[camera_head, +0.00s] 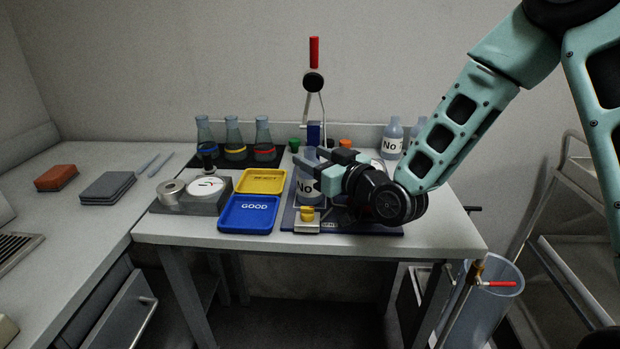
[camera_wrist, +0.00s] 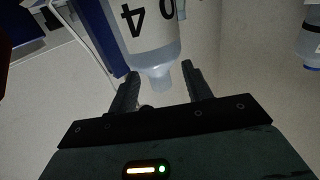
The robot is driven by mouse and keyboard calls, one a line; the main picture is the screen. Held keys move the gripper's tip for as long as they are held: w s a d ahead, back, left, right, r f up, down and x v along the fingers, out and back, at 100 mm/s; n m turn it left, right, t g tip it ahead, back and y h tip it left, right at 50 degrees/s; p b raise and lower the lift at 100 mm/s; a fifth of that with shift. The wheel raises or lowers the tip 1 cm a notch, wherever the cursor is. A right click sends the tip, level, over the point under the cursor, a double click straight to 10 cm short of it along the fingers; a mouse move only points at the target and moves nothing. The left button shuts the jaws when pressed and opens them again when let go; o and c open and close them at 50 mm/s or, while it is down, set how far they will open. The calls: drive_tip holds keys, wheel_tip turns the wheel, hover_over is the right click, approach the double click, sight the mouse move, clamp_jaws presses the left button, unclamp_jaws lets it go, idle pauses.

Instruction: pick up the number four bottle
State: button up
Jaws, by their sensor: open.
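The number four bottle (camera_wrist: 150,40) shows upside down in the wrist view, with a "4" on its white label and its narrow neck towards my gripper (camera_wrist: 160,85). The two fingers are apart, one on either side of the bottle's neck in that picture; I cannot tell whether they touch it. In the head view a bottle labelled "No" (camera_head: 306,186) stands on the dark blue mat (camera_head: 370,229). My gripper (camera_head: 318,168) reaches it from the right with open fingers, and the arm hides the rest of the label.
A blue "GOOD" tray (camera_head: 249,222) and a yellow tray (camera_head: 262,180) lie left of the bottle. Flasks (camera_head: 233,138) stand on a black mat behind. Another labelled bottle (camera_head: 392,140) stands at the back right. A stand with a red handle (camera_head: 314,52) rises behind the bottle.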

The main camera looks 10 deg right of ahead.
drive_tip(key=shift+x, duration=0.85)
drive_tip(key=shift+c, duration=0.2)
clamp_jaws()
drive_tip(key=shift+f, duration=0.1)
